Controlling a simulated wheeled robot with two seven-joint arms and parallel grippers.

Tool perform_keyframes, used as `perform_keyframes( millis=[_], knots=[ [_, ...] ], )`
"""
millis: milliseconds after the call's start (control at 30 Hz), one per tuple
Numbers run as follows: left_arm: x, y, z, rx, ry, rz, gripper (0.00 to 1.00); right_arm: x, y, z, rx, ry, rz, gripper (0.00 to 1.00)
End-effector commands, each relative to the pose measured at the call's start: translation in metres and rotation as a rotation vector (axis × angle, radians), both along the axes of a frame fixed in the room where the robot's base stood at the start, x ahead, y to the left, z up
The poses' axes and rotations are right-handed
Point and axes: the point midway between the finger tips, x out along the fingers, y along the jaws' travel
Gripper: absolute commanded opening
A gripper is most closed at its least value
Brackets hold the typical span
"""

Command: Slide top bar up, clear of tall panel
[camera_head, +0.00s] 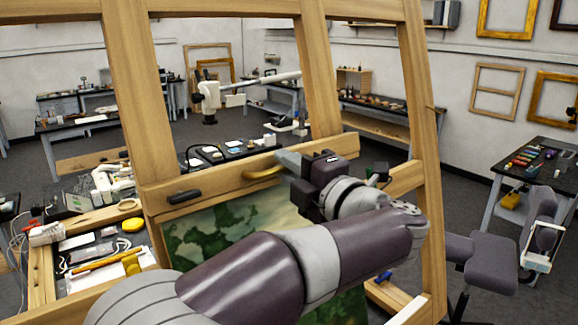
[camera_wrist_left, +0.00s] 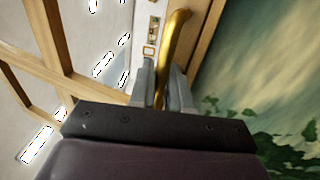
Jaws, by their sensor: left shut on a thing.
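The top bar (camera_head: 222,187) is a pale wooden crossbar spanning the uprights of a large wooden easel. It carries a dark oblong fitting (camera_head: 184,197) at its left and a curved brass handle (camera_head: 262,173) near its middle. The tall panel (camera_head: 215,232), a green and cream painting, stands directly below the bar; my arm hides much of it. My left gripper (camera_head: 290,160) is at the brass handle. In the left wrist view its fingers (camera_wrist_left: 163,88) are shut on the handle (camera_wrist_left: 173,45), with the painting (camera_wrist_left: 250,70) at the right. My right gripper is not in view.
Easel uprights (camera_head: 143,95) rise at left, middle and right (camera_head: 418,90). A cluttered bench (camera_head: 75,245) stands at the left, and a dark work table (camera_head: 240,150) lies behind the bar. Between the uprights above the bar is open space.

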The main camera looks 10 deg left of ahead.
Motion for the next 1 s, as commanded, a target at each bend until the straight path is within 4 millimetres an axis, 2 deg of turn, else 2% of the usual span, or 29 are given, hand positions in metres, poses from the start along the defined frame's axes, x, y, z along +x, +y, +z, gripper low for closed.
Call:
perform_keyframes(
  millis=[67,300,433,567,867,900,1000],
  knots=[
    [0.001,0.003,0.013,0.0,-0.004,0.002,0.0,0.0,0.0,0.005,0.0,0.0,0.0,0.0],
    [0.011,0.016,0.076,0.0,-0.008,0.002,0.0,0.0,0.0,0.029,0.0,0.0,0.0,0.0],
    [0.016,0.021,0.099,0.0,-0.008,0.001,0.0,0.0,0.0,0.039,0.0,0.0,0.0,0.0],
    [0.017,0.024,0.106,0.001,-0.006,0.001,0.0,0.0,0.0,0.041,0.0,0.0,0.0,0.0],
    [0.018,0.024,0.105,0.001,-0.005,0.0,0.0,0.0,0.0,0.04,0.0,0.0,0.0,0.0],
    [0.018,0.024,0.105,0.002,-0.004,0.0,0.3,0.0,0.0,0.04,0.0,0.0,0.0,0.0],
    [0.018,0.024,0.105,0.001,-0.003,0.0,0.3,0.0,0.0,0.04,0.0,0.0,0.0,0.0]
  ],
)
